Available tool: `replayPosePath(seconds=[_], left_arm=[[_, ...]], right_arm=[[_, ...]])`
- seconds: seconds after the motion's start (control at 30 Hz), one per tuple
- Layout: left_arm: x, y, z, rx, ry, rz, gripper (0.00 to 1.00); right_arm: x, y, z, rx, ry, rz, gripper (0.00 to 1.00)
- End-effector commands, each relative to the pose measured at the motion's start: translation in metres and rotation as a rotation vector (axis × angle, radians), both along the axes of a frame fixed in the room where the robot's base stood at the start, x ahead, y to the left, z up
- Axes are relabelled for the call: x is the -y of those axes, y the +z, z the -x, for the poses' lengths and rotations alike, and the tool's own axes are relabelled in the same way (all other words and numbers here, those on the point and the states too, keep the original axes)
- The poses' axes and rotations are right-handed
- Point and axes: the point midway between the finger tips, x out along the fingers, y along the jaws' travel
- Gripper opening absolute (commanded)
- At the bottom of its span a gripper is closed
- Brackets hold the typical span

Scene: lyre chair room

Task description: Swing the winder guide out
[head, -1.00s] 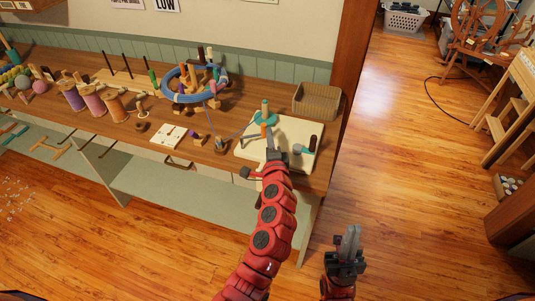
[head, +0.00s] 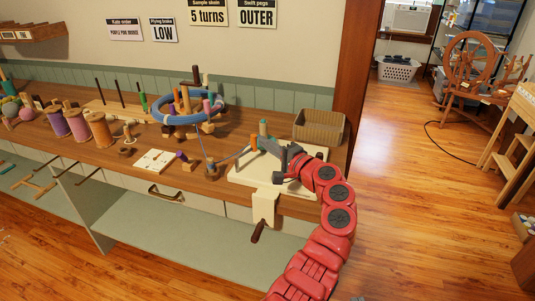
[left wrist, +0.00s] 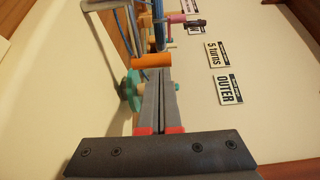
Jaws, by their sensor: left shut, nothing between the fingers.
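The winder sits on a cream board (head: 240,176) at the right end of the bench. My right gripper is not in view.
A blue yarn skein (head: 183,119) rides on the pegged swift behind and left, with yarn running toward the winder. A wicker basket (head: 318,128) stands behind the board. Thread spools (head: 98,129) stand left. A cream clamp (head: 264,205) hangs at the bench front. Open floor lies right.

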Motion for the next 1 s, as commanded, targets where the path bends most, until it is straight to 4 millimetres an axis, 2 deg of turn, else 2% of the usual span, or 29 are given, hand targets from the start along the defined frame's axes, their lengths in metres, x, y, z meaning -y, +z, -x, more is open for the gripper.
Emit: replayPosePath(seconds=[0.27, 0.5, 1.0], left_arm=[[-0.009, -0.001, -0.013, 0.003, 0.003, 0.003, 0.00], [-0.017, 0.000, -0.025, 0.001, -0.001, 0.001, 0.00], [-0.018, 0.000, -0.026, 0.001, -0.002, 0.002, 0.00]], right_arm=[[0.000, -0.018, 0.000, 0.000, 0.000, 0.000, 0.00], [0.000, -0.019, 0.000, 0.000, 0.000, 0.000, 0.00], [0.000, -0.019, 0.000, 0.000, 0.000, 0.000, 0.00]])
